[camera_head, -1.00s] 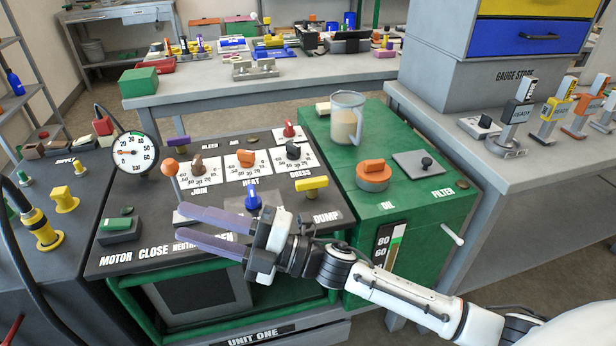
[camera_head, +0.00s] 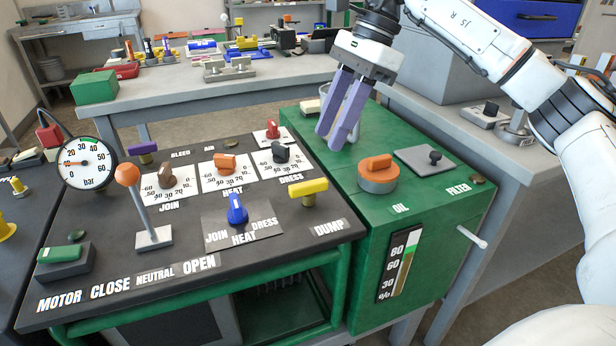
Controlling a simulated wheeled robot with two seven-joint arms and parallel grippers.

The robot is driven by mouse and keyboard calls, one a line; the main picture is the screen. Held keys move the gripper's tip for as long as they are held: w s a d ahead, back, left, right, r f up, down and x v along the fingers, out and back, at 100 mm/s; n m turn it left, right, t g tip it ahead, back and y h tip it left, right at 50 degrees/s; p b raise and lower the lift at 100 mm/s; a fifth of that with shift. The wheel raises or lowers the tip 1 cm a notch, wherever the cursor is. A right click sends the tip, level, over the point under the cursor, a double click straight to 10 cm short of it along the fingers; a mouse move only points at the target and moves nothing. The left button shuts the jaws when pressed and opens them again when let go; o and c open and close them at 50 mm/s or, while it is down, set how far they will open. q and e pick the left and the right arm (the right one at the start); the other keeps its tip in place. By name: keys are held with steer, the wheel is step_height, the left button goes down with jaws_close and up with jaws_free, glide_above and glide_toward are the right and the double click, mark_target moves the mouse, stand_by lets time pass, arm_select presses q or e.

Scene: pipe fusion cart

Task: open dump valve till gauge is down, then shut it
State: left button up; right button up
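The yellow dump valve handle (camera_head: 308,190) sits above the DUMP label at the right of the black panel, its bar lying roughly left to right. The round white gauge (camera_head: 86,163) stands at the panel's left; its orange needle points left, near the 10 mark. My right gripper (camera_head: 330,136) hangs over the back of the green cabinet, beyond the valve. Its two purple fingers are apart with nothing seen between them. My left gripper is out of view.
An orange-knobbed lever (camera_head: 128,174) rises from the panel near a blue selector (camera_head: 236,210). The green cabinet (camera_head: 325,165) holds an orange cap (camera_head: 377,173). A clear jug (camera_head: 326,92) is mostly hidden behind my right fingers. Space above the valve is clear.

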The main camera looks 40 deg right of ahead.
mark_target(309, 183)
steer(key=b+x, duration=0.2)
steer(key=x, duration=0.8)
steer(key=shift+c, duration=0.2)
jaws_close()
